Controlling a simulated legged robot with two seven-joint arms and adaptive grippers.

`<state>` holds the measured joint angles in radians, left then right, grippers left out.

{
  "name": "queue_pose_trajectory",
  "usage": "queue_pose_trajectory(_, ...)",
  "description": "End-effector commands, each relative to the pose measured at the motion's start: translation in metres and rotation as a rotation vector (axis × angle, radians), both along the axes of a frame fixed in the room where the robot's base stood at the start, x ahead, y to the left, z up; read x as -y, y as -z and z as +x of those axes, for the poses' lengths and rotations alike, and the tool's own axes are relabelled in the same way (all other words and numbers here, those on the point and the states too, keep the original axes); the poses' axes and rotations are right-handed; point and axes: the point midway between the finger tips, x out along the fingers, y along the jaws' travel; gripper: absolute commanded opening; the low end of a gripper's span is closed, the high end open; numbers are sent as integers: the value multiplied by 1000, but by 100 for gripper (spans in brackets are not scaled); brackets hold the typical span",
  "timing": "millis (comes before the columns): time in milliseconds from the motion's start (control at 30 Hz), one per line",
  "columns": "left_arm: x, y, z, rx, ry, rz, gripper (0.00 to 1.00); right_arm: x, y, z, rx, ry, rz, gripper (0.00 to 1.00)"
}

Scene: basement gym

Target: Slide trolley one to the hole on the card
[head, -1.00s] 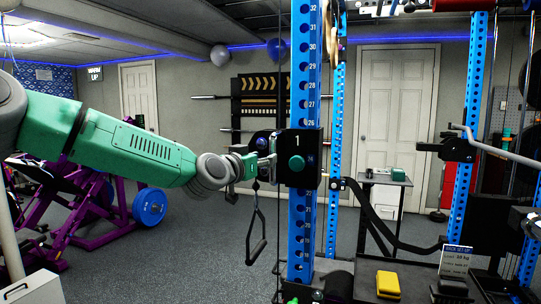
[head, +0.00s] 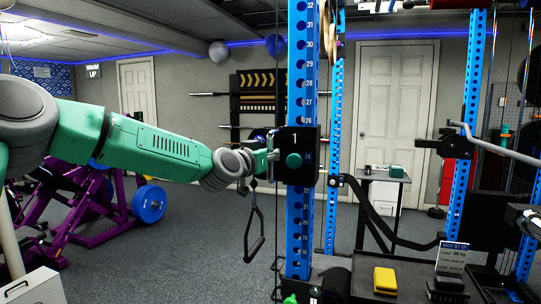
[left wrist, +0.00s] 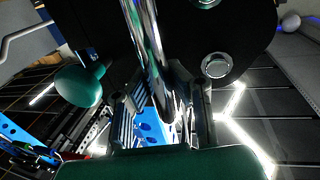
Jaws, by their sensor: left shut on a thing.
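Trolley one (head: 297,172) is a black block marked 1 with a round green knob, on a blue numbered upright (head: 300,60). Its knob (left wrist: 80,85) also shows at the left of the left wrist view. My left gripper (head: 271,155) is at the trolley's left side. In the left wrist view its fingers (left wrist: 168,108) are closed around a chrome bar (left wrist: 143,35) in front of the trolley's black plate. The 26 mark shows just above the trolley; the hole behind it is hidden. The card (head: 455,254) stands at lower right; its small print is hard to read. My right gripper is not in view.
A yellow block (head: 385,280) lies on a dark surface before the card. A black strap handle (head: 255,245) hangs just left of the upright. A second blue upright (head: 466,150) with a bar holder stands right. A purple machine (head: 95,210) is far left.

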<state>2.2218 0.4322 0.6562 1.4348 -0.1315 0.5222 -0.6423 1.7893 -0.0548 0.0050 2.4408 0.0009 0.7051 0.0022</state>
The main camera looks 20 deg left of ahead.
Motion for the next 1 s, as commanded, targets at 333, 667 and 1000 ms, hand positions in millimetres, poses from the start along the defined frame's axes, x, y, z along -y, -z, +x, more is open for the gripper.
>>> queue_pose_trajectory(333,-3,-64,1,11,-6,2,0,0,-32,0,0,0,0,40)
queue_pose_trajectory(667,-3,-135,1,11,-7,-1,0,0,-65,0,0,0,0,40)
queue_pose_trajectory(1000,-3,-154,1,7,-6,-2,0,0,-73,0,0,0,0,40)
